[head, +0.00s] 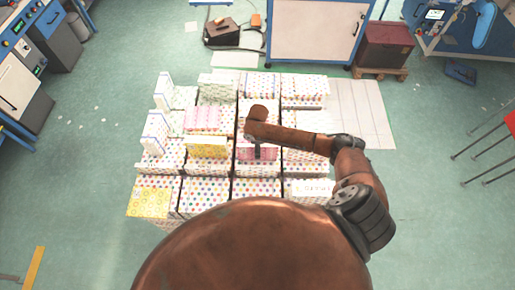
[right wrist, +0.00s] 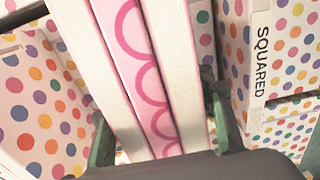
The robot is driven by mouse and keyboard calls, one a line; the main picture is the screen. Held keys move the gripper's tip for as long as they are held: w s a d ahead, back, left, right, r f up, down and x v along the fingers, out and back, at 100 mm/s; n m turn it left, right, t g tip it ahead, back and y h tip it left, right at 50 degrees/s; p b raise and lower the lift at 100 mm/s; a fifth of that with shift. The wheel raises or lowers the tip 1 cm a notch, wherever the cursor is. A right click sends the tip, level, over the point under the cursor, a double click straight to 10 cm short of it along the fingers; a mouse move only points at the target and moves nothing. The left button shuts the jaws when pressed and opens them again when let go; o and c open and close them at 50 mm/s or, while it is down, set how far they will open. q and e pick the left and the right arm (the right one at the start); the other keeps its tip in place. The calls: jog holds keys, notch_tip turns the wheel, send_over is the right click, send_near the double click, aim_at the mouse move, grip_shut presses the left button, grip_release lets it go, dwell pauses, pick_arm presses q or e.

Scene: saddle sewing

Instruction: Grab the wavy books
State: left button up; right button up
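In the right wrist view, a pink book cover with darker pink scalloped waves (right wrist: 140,62) stands between white page blocks (right wrist: 178,60). My right gripper (right wrist: 158,120) has one finger on each side of these books, very close to them. I cannot tell whether the fingers press on them. In the head view my right gripper (head: 257,152) points down at a pink book group (head: 270,155) in a dotted box, which the arm partly hides. Another pink book group (head: 202,119) lies up and to the left. My left gripper is not in view.
Several polka-dot boxes (head: 205,195) stand in a grid with narrow gaps. A yellow book group (head: 207,147) is left of the gripper. A box labelled SQUARED (right wrist: 258,60) stands close to the right finger. Green floor (head: 90,220) around the boxes is mostly clear.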

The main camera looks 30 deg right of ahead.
grip_shut()
jog(key=shift+w+r, duration=0.1)
jog(key=shift+w, duration=0.05)
dwell(0.4)
jog(key=shift+r, duration=0.1)
